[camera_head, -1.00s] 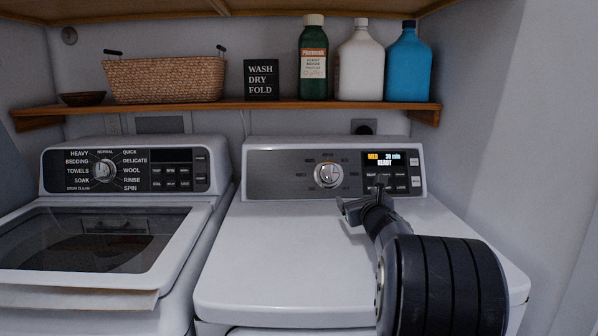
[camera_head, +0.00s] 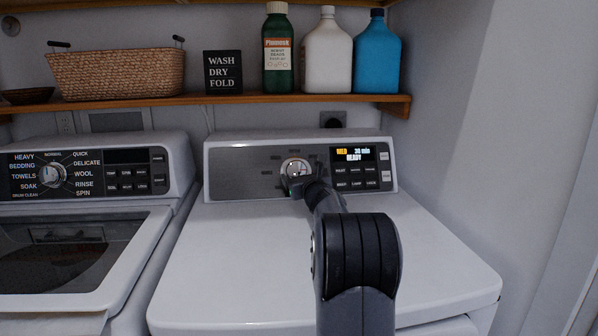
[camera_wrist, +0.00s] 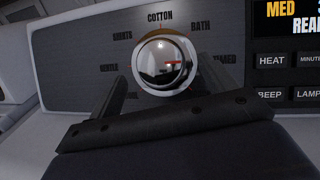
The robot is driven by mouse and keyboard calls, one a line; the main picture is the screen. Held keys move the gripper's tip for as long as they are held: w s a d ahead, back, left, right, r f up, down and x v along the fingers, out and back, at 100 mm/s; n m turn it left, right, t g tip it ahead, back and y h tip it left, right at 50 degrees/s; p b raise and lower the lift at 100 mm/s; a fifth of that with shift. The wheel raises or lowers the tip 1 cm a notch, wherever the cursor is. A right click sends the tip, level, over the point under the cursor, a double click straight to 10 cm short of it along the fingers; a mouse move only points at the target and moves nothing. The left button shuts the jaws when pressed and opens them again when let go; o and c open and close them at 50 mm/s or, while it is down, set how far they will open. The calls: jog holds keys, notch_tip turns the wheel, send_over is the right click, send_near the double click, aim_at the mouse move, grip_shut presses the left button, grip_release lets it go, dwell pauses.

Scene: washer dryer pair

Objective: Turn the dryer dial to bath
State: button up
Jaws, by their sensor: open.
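The dryer dial (camera_head: 295,167) is a round chrome knob on the dryer's grey control panel. In the wrist view, the dial (camera_wrist: 162,63) sits near the middle, with COTTON above it and the BATH label (camera_wrist: 201,25) to its upper right. A small red mark shows on its face, right of centre; I cannot tell the setting surely. My gripper (camera_head: 299,184) is in front of the dial's lower part in the head view. In the wrist view, my gripper (camera_wrist: 163,84) is open, one finger at each lower side of the dial. Contact is unclear.
The dryer display (camera_head: 355,154) and buttons lie right of the dial. The washer (camera_head: 80,225) stands to the left. A shelf (camera_head: 220,99) above holds a basket, a sign and bottles. The dryer top (camera_head: 240,265) is clear apart from my arm above it.

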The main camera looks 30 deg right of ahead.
jog(key=shift+x, duration=1.05)
jog(key=c, duration=1)
jog(key=shift+r+n+p, duration=0.1)
jog(key=shift+n+p, duration=0.2)
jog(key=shift+p, duration=0.25)
jog(key=shift+d+r+n+y+p, duration=0.15)
jog(key=shift+n+y+p, duration=0.65)
jog(key=shift+n+p, duration=0.25)
jog(key=n+y+p, duration=0.1)
jog(key=n+p, duration=0.1)
jog(key=n, duration=0.1)
jog(key=shift+d+r+y, duration=0.1)
jog(key=shift+d+y, duration=0.05)
jog(key=shift+y, duration=0.15)
jog(key=n+y+p, duration=0.1)
jog(key=n+p, duration=0.1)
jog(key=n+g+y+p, duration=0.1)
jog(key=n, duration=0.2)
jog(key=shift+g+p, duration=0.3)
jog(key=shift+p, duration=0.05)
jog(key=shift+n, duration=0.25)
